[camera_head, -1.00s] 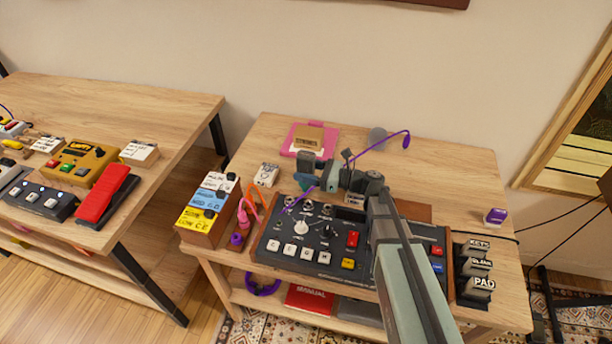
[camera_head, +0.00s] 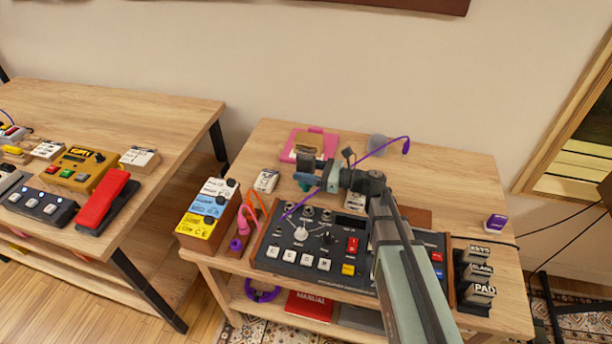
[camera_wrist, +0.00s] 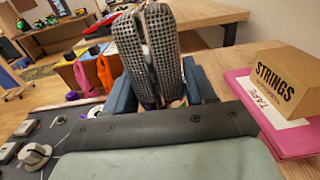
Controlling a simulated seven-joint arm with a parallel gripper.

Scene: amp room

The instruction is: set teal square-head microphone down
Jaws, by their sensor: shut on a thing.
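The microphone (camera_wrist: 133,48) stands upright in the wrist view, its grey mesh head split by a narrow band. Its lower body is hidden behind my gripper. In the head view its dark head (camera_head: 306,162) shows small, left of my wrist. My gripper (camera_wrist: 160,97) has blue fingers closed around the microphone's lower part, one on each side. In the head view, my gripper (camera_head: 308,183) is low over the back left of the table (camera_head: 460,180), behind the control panel. I cannot tell whether the microphone's base touches the table.
A strings box (camera_head: 308,141) on a pink folder (camera_head: 288,152) lies just behind the microphone. The large control panel (camera_head: 290,240) fills the front. The table's back right is clear.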

